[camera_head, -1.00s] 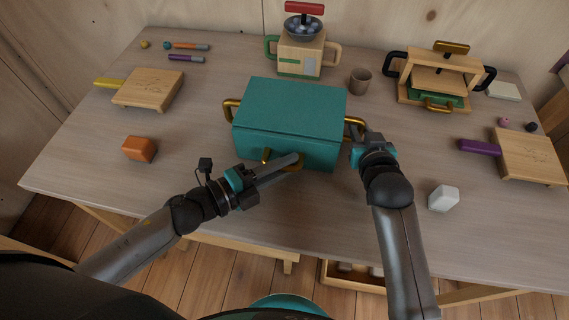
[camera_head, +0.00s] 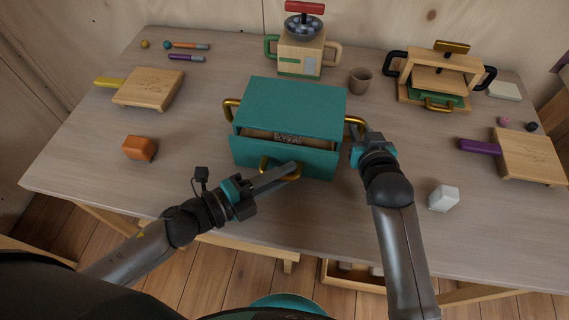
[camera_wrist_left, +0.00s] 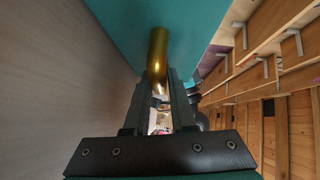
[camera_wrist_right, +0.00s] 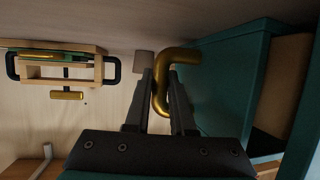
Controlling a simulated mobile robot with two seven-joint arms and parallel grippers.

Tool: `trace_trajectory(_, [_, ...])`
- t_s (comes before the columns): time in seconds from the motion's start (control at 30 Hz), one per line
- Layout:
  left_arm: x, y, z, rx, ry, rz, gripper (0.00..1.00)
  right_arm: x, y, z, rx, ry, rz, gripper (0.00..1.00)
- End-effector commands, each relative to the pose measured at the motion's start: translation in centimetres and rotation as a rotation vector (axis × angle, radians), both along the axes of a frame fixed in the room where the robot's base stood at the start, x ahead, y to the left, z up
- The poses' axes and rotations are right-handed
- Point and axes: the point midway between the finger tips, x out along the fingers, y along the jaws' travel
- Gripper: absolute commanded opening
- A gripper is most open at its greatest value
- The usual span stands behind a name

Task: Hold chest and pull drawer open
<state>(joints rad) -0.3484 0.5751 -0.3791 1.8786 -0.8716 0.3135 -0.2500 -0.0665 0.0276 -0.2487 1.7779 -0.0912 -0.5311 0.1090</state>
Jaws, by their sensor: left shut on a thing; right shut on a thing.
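The teal chest (camera_head: 292,105) stands in the middle of the table with brass handles on its sides. Its front drawer (camera_head: 315,162) is partly open, and a narrow gap shows a light wooden interior with something greyish and patterned inside. My left gripper (camera_head: 292,170) is shut on the brass drawer handle (camera_wrist_left: 158,55) at the front. My right gripper (camera_head: 358,134) is shut on the chest's right brass side handle (camera_wrist_right: 160,95). The right wrist view also shows the chest's teal side (camera_wrist_right: 215,90) and the gap at the drawer.
An orange block (camera_head: 139,148) lies left and a white block (camera_head: 443,198) right. Cutting boards (camera_head: 148,88) (camera_head: 530,155) lie at both sides. A scale-like machine (camera_head: 302,50), a cup (camera_head: 360,80) and a wooden press (camera_head: 440,80) stand behind. The table in front of the drawer is clear.

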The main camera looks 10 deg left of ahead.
Motion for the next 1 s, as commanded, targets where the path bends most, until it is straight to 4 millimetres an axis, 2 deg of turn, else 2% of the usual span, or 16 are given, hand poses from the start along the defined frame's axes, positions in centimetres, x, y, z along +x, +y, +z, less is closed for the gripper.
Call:
trace_trajectory(0.03, [-1.4, 0.0, -0.8, 0.009, 0.018, -0.003, 0.0, 0.0, 0.0, 0.0, 0.001, 0.001, 0.0, 0.0])
trace_trajectory(0.1, [-2.5, 0.0, -0.8, 0.009, 0.018, -0.004, 0.0, 0.0, 0.0, 0.0, 0.001, 0.001, 0.0, 0.0])
trace_trajectory(0.43, [-7.4, 0.0, -0.7, 0.009, 0.016, -0.004, 0.0, 0.0, 0.0, -0.1, 0.001, 0.001, 0.0, 0.0])
trace_trajectory(0.6, [-8.5, 0.0, -0.6, 0.009, 0.013, -0.005, 0.0, 0.0, 0.0, -0.1, 0.001, 0.002, 0.0, 0.0])
trace_trajectory(0.93, [-8.6, 0.0, -0.6, 0.01, 0.011, -0.004, 0.0, 0.0, 0.0, -0.1, 0.0, 0.003, -0.001, 0.0])
trace_trajectory(0.97, [-8.6, 0.0, -0.6, 0.01, 0.011, -0.004, 0.26, 0.0, 0.0, -0.1, 0.0, 0.003, -0.001, 0.0])
trace_trajectory(1.0, [-8.5, 0.0, -0.6, 0.01, 0.009, -0.004, 0.3, 0.0, 0.0, -0.1, 0.0, 0.003, -0.001, 0.0])
